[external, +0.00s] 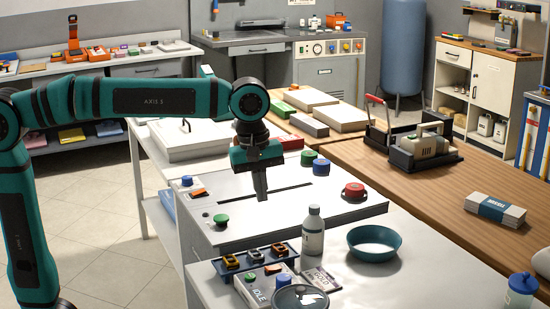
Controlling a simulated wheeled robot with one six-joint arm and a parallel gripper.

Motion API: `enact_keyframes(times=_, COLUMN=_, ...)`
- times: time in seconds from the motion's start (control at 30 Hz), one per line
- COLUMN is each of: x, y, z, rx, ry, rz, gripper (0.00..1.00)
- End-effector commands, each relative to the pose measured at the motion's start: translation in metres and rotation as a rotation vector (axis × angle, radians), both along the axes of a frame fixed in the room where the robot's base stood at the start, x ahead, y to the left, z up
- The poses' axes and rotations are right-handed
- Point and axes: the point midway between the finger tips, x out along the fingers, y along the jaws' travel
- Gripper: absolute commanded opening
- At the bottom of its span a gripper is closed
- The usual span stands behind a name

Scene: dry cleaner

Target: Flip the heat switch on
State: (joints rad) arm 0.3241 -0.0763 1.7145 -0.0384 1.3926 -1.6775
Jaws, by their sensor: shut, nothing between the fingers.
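My gripper (262,196) points straight down over the middle of a light grey control panel (330,212), close to a dark slot (293,188). Its fingers are together with nothing between them. I cannot tell whether the tips touch the panel. A small orange switch-like part (199,192) sits on the panel's left end, apart from my gripper and to its left. No label reading heat is legible, so I cannot tell which control is the heat switch or its position.
The panel also bears a green button (221,219), a blue knob (321,166) and a red button (354,191). A wooden counter (440,205) lies right.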

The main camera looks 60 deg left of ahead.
Motion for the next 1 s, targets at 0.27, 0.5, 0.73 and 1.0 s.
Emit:
enact_keyframes(times=0.27, x=0.016, y=-0.031, z=-0.013, rx=0.05, ry=0.17, rz=0.156, gripper=0.0)
enact_keyframes(times=0.5, x=0.019, y=-0.04, z=-0.017, rx=0.074, ry=0.22, rz=0.207, gripper=0.0)
enact_keyframes(times=0.73, x=0.019, y=-0.041, z=-0.017, rx=0.074, ry=0.223, rz=0.209, gripper=0.0)
enact_keyframes(times=1.0, x=0.017, y=-0.04, z=-0.027, rx=0.076, ry=0.225, rz=0.208, gripper=0.0)
